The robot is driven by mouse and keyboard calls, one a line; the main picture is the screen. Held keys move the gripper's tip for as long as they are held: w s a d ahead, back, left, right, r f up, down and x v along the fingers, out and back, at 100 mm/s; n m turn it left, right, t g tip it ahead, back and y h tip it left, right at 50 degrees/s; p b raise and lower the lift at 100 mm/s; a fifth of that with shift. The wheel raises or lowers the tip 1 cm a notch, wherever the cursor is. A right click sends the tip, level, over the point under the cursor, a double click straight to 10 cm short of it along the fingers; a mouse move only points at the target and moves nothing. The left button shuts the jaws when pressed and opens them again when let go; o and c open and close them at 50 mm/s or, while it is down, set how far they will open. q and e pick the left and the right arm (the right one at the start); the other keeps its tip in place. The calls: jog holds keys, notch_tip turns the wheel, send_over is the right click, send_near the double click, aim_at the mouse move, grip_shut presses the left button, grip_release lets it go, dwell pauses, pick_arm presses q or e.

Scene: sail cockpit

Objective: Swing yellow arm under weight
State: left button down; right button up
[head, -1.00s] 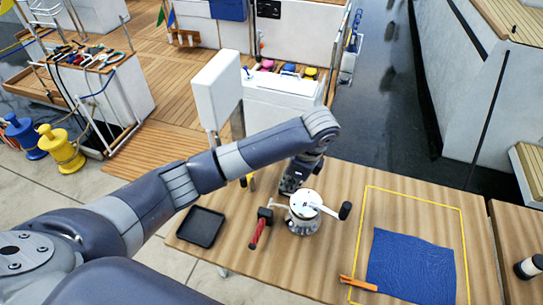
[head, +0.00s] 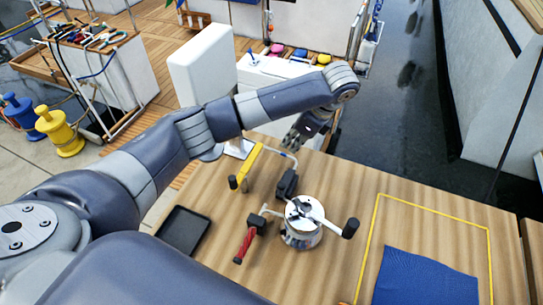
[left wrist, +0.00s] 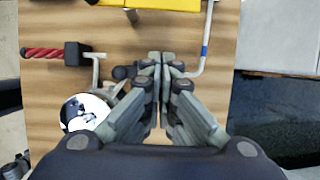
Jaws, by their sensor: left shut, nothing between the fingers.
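The yellow arm (head: 248,165) stands at the far left part of the table and ends near a black knob (head: 233,182). It also shows at the top edge of the left wrist view (left wrist: 165,4). A thin grey bent rod (head: 283,152) runs from near the yellow arm towards a black block (head: 287,183), which may be the weight. My left gripper (head: 293,140) is shut and empty, above the rod near the table's far edge. In the left wrist view its fingertips (left wrist: 161,60) meet beside the rod (left wrist: 204,55). My right gripper is out of view.
A silver winch (head: 302,225) with a black-knobbed handle stands mid-table, beside a red-handled tool (head: 245,242). A black tray (head: 183,231) lies left. A blue cloth (head: 425,278) lies within a yellow outline at right.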

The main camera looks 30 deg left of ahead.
aim_at(247, 161)
pick_arm(q)
jog(key=a+f+p, duration=0.4)
jog(key=a+f, duration=0.3)
jog(key=f, duration=0.3)
jog(key=shift+w+a+f, duration=0.3)
jog(key=shift+a+f, duration=0.05)
jog(key=shift+a, duration=0.05)
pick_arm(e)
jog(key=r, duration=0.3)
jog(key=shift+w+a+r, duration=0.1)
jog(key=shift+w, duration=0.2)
